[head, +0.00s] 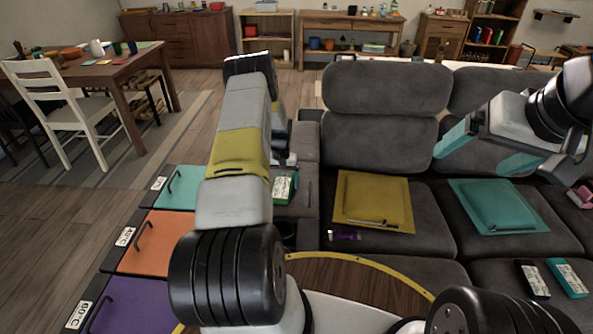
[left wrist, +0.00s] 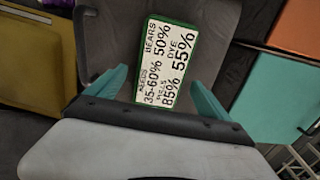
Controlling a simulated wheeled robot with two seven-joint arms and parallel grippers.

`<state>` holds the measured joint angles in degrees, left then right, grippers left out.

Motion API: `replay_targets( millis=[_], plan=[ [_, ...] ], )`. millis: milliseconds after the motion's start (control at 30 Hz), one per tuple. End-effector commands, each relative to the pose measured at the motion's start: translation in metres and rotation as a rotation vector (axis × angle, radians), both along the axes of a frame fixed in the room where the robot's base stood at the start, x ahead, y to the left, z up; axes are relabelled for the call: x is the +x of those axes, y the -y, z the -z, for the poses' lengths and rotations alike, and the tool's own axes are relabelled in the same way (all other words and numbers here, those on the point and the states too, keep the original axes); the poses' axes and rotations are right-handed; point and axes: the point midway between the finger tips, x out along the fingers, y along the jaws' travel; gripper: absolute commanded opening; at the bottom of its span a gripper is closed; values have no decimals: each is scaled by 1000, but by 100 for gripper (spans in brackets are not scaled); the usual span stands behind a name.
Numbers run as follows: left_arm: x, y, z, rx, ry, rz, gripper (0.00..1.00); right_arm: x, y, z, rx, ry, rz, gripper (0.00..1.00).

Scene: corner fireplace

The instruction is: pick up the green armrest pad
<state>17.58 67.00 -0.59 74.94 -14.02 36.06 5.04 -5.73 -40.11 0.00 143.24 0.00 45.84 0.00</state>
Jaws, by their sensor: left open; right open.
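The green armrest pad (head: 284,188) lies on the grey armrest at the left end of the sofa. It is a green-edged block with a white label of black print. In the left wrist view the pad (left wrist: 165,62) lies beyond my left gripper (left wrist: 157,83), whose teal fingers are apart, one on each side of its near end. I cannot tell whether they touch it. In the head view my left arm hides most of that hand. My right gripper (head: 482,153) is open and empty over the right part of the sofa.
Yellow (head: 375,201) and teal (head: 497,206) cushions lie on the sofa seats (head: 432,217). Black (head: 533,279) and teal (head: 568,278) labelled blocks lie at the right. A round wooden top (head: 350,285) is in front.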

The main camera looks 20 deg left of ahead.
Motion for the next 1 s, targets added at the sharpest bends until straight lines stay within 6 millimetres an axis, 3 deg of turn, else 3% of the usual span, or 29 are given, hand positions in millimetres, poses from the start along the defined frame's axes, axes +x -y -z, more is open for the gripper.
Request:
replay_targets(
  millis=[133, 400, 733, 1000],
  plan=[
    [0, 0, 16, 0, 0, -1, 91, 0, 0, 0, 0, 0, 0, 90],
    [0, 0, 18, 0, 1, -1, 89, 0, 0, 0, 0, 0, 0, 90],
    [0, 0, 18, 0, 1, -1, 24, 0, 0, 0, 0, 0, 0, 90],
    [1, 0, 14, 0, 2, -1, 24, 0, 0, 0, 0, 0, 0, 90]
  ],
)
